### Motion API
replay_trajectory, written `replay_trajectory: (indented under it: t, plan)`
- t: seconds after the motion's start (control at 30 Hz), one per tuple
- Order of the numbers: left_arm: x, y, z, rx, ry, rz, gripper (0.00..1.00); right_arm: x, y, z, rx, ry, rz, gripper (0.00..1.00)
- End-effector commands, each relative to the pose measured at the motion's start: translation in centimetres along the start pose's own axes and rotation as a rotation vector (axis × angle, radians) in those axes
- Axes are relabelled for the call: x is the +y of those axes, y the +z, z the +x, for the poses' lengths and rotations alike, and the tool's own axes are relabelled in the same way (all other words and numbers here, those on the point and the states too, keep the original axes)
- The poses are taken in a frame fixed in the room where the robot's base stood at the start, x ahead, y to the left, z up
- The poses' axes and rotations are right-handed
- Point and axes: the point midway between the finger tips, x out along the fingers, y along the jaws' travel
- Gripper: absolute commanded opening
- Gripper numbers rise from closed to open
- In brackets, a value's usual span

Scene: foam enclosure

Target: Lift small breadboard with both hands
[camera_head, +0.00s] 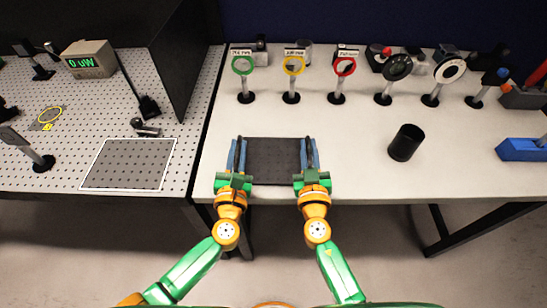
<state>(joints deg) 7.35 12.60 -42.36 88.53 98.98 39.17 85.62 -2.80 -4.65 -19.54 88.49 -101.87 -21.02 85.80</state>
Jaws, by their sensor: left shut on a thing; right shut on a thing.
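The small breadboard (272,160) is a dark, flat rectangular plate at the front edge of the white table, left of its middle. My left gripper (238,155) is shut on its left side. My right gripper (309,154) is shut on its right side. The plate lies level between the two grippers. I cannot tell whether it touches the table top or is slightly above it. The fingers hide its left and right edges.
Ring-shaped optics on posts, green (243,66), yellow (293,65) and red (344,67), stand behind. A black cylinder (406,142) stands to the right. A perforated table (60,185) with a white-outlined dark rectangle (128,164) is at left. A black panel (185,60) rises there.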

Motion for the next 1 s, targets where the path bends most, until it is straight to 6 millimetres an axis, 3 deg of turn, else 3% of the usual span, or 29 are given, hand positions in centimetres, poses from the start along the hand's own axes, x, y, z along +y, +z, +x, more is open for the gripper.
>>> replay_trajectory:
  t: [0.43, 0.8, 1.0]
  plan:
    - [0.5, 0.3, 0.1, -0.001, 0.01, 0.004, 0.0, 0.4, -0.4, 0.1, 0.002, 0.01, -0.004, 0.0]
    - [1.4, 5.1, 0.1, -0.001, 0.012, 0.005, 0.0, 1.4, -5.1, 0.1, 0.001, 0.011, -0.004, 0.0]
    - [1.4, 4.9, 0.1, 0.0, 0.012, 0.005, 0.0, 1.4, -5.0, 0.1, 0.001, 0.012, -0.004, 0.0]
